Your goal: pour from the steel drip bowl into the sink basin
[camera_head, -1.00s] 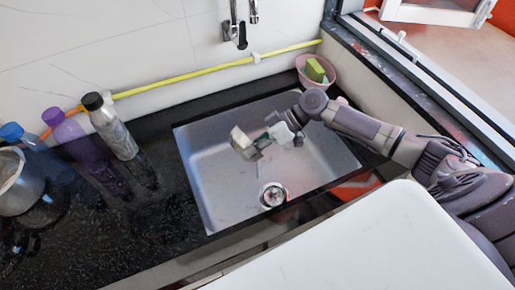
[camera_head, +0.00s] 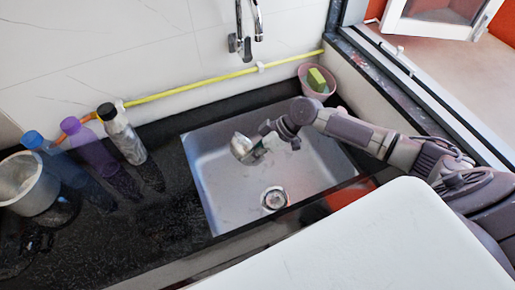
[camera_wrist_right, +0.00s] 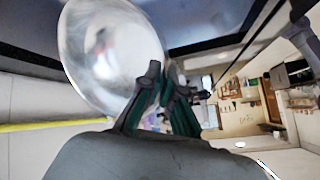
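The steel drip bowl (camera_head: 242,146) is a small shiny round bowl, held tilted over the left half of the steel sink basin (camera_head: 215,202). My right gripper (camera_head: 260,152) is at the bowl's right side, shut on its edge. In the right wrist view the bowl (camera_wrist_right: 105,50) fills the upper left, and the dark and green fingers (camera_wrist_right: 158,88) pinch its rim. The bowl is apart from the basin floor. I cannot tell whether any liquid is in the bowl. My left gripper is not in view.
The round drain (camera_head: 274,199) lies near the basin's front. A faucet (camera_head: 240,42) hangs on the back wall. A pink tub with a green sponge (camera_head: 316,79) stands behind the sink. Several bottles and a metal pot (camera_head: 28,183) stand left on the black counter. A white surface (camera_head: 385,235) is in front.

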